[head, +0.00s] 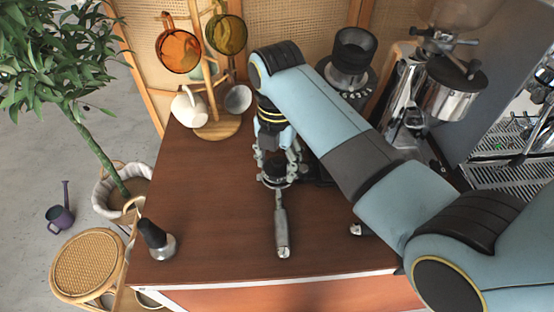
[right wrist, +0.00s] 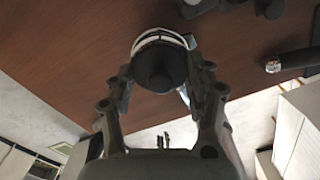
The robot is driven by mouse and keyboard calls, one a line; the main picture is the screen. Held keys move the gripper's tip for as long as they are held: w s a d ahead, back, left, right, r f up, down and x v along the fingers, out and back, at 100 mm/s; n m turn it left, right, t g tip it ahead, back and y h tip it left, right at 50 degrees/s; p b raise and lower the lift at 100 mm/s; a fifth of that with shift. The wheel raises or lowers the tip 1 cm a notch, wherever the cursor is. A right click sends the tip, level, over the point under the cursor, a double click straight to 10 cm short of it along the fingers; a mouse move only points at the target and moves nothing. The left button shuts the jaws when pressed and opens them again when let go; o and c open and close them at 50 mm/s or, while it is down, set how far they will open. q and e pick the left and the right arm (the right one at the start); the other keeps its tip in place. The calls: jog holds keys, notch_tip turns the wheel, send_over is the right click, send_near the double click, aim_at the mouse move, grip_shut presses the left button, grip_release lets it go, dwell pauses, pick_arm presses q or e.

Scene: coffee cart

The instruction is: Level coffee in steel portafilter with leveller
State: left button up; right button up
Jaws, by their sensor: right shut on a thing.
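My right gripper (head: 278,165) reaches down over the table and is shut on a dark, round-topped thing, which looks like the leveller (right wrist: 158,65). In the right wrist view it sits between the two fingers (right wrist: 160,85), with a pale, shiny ring around its far side. The steel portafilter (head: 282,230) lies directly below the gripper, its metal handle pointing to the table's front edge. Its basket is mostly hidden by the gripper and leveller, so I cannot tell whether the leveller touches it or see the coffee. My left gripper is not in view.
A tamper (head: 158,240) with a dark handle stands at the front left. A mug tree (head: 217,128) holds several mugs at the back. A grinder (head: 455,85) and espresso machine (head: 510,145) stand right. A black handle (right wrist: 295,62) lies to the right.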

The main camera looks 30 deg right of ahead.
jog(key=shift+f, duration=0.65)
dwell(2.0)
jog(key=shift+n, duration=0.3)
